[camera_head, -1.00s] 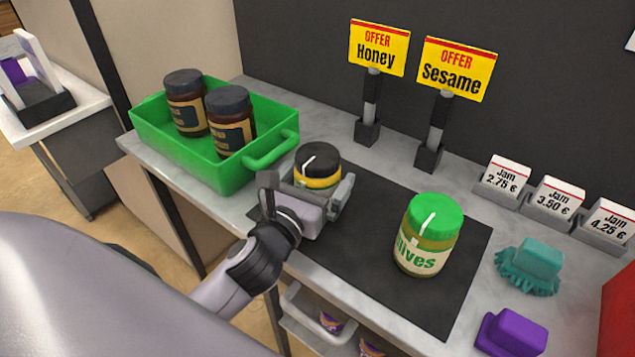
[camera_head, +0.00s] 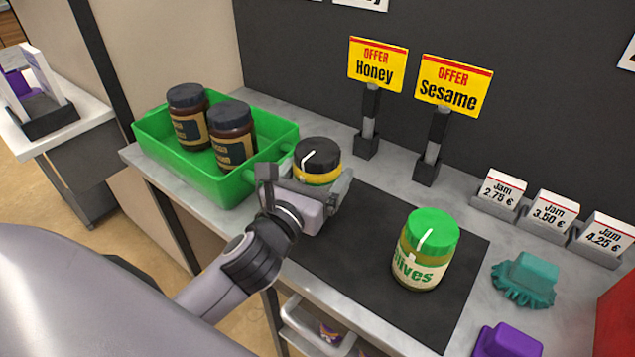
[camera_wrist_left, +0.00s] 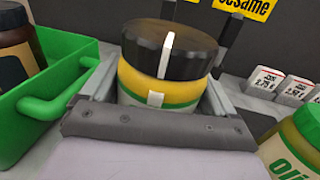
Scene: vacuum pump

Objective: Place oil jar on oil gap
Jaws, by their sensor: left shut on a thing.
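The oil jar, with a black lid, a white stripe and a yellow label (camera_head: 317,160), stands upright at the back left of the dark mat (camera_head: 360,235). My left gripper (camera_head: 305,190) is shut on this jar, one finger on each side. The jar also fills the middle of the left wrist view (camera_wrist_left: 168,65), between the fingers. Its lower part is hidden by the gripper. I cannot tell whether its base touches the mat. An olives jar with a green lid (camera_head: 426,250) stands on the mat to the right. My right gripper is not in view.
A green crate (camera_head: 205,178) with two dark-lidded jars stands close to the left of my gripper. Honey (camera_head: 377,65) and Sesame (camera_head: 453,85) signs stand behind. Jam price cards (camera_head: 553,210), a teal brush (camera_head: 525,280) and a purple block (camera_head: 508,341) are at right.

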